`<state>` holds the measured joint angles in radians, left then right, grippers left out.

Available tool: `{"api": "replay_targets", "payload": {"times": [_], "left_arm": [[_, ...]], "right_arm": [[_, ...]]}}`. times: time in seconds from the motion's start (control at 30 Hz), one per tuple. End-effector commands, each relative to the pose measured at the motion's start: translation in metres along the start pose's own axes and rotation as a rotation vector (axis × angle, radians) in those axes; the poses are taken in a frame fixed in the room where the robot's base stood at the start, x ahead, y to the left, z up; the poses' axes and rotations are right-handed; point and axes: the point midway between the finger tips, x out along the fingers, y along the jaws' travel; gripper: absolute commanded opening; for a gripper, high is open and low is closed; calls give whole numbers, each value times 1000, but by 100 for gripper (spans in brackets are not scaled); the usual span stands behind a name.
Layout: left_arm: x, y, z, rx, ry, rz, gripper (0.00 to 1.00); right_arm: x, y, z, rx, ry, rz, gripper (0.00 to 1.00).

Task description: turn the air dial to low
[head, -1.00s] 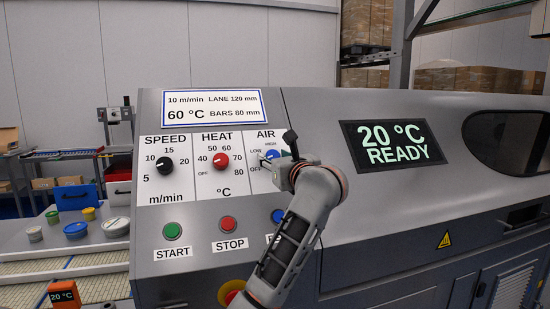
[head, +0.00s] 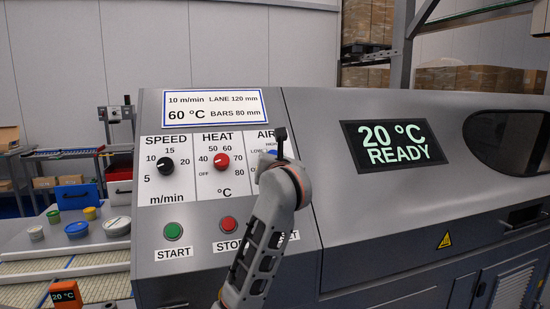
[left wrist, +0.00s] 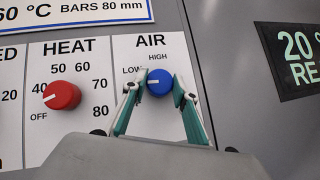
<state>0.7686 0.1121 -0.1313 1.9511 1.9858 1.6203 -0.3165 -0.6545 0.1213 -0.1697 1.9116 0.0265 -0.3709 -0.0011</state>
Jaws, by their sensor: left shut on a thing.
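The air dial is a round blue knob (left wrist: 160,82) under the word AIR in the left wrist view. Its white mark points left, slightly below the LOW label (left wrist: 131,70); HIGH (left wrist: 158,57) is above the knob. The OFF label of this dial is hidden in that view. My left gripper (left wrist: 155,87) is shut on the knob, with one green-grey finger on each side. My right gripper is in neither view.
The red heat dial (head: 221,161) and the black speed dial (head: 166,164) are to the left on the panel. The green start button (head: 173,231) and the red stop button (head: 228,224) sit below. The display (head: 394,144) reads 20 °C READY.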

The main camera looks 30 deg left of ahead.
Motion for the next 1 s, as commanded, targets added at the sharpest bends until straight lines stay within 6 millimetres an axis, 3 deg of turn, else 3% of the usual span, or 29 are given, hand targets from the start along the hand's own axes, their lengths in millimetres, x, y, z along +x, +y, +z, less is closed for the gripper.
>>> {"api": "replay_targets", "payload": {"times": [0.5,1.0], "left_arm": [[1,6,2,332,-2,-298,7],[1,6,2,471,0,-424,7]], "right_arm": [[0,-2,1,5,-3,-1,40],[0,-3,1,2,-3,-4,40]]}}
